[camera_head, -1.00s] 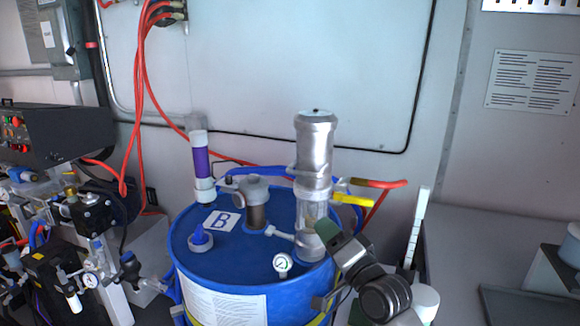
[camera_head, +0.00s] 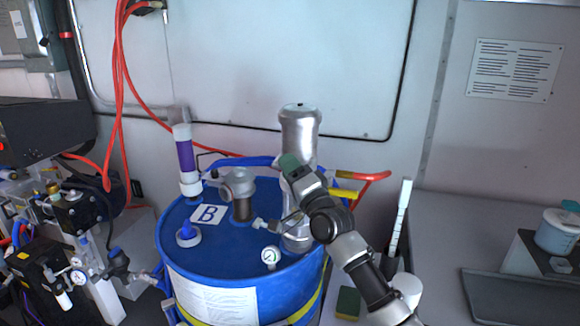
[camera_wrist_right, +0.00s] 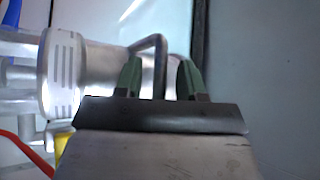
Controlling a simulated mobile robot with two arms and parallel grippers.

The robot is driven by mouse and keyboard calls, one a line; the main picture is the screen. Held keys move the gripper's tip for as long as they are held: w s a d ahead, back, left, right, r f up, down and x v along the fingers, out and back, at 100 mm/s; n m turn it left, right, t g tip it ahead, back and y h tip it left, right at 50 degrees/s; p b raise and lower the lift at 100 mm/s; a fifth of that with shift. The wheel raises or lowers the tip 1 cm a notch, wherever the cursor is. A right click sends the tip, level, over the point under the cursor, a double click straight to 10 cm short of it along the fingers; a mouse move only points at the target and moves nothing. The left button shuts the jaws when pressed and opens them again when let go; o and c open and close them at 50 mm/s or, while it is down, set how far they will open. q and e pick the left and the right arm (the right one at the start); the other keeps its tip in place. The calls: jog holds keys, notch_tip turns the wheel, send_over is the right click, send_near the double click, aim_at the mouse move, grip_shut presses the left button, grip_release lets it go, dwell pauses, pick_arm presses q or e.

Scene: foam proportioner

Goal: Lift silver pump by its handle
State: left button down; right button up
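The silver pump (camera_head: 299,130) stands upright on the blue drum (camera_head: 210,262). Its shiny cylinder also shows in the right wrist view (camera_wrist_right: 62,75), lying sideways in that picture. The pump's bent grey handle (camera_wrist_right: 160,48) sticks out from the cylinder toward my right gripper. My right gripper (camera_head: 291,165) is in front of the pump's middle in the head view. In the right wrist view its two green fingertips (camera_wrist_right: 160,75) are apart, with the handle bar between them and gaps on both sides. The handle is hidden behind the gripper in the head view. My left gripper is out of view.
A purple and white cylinder (camera_head: 186,160) and a grey fitting (camera_head: 240,190) stand on the drum left of the pump. A pressure gauge (camera_head: 270,256) sits in front. Red hoses (camera_head: 118,90) hang at the left. A grey counter (camera_head: 440,230) lies right.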

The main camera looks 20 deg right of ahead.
aim_at(290, 128)
jog(key=shift+w+f, duration=0.1)
jog(key=shift+c, duration=0.4)
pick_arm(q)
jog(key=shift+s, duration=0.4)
pick_arm(e)
grip_shut()
